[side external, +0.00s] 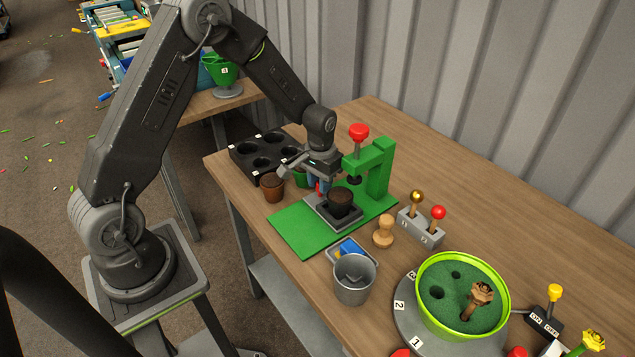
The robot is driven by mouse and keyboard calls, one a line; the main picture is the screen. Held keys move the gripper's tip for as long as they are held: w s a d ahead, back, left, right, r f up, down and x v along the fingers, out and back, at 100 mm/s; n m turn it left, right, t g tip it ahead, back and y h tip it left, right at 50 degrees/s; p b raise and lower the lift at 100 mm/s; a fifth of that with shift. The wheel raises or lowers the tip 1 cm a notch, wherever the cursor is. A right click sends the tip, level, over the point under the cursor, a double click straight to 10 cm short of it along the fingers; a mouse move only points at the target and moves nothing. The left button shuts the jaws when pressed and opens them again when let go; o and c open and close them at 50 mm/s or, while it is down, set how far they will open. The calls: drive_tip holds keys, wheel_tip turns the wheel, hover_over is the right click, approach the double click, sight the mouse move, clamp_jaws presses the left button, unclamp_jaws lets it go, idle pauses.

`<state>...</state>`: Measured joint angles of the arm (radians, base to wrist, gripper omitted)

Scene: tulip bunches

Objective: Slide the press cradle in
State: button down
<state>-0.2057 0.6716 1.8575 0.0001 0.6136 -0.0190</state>
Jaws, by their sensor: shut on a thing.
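The press cradle (318,213) is a grey tray on the green press base (290,235), with a dark, soil-filled pot (340,197) in it. The green press frame (380,172) stands behind it, with a red knob (358,131) on top and a dark press head (354,180) under its arm. The cradle sits in front of the head. My gripper (320,190) is down at the cradle's back left edge, shut on a small part there. A bit of red shows between its blue fingertips; the exact grip is partly hidden.
A brown pot (272,187) and a black holed tray (250,152) are at the left. A wooden stamp (384,232), a two-lever box (421,228), a metal cup (352,280) and a green planter (463,300) stand to the right and front.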

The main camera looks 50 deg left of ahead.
drive_tip(key=c, duration=0.9)
unclamp_jaws()
drive_tip(key=shift+c, duration=0.2)
wheel_tip(320, 180, up, 14)
drive_tip(key=shift+c, duration=0.3)
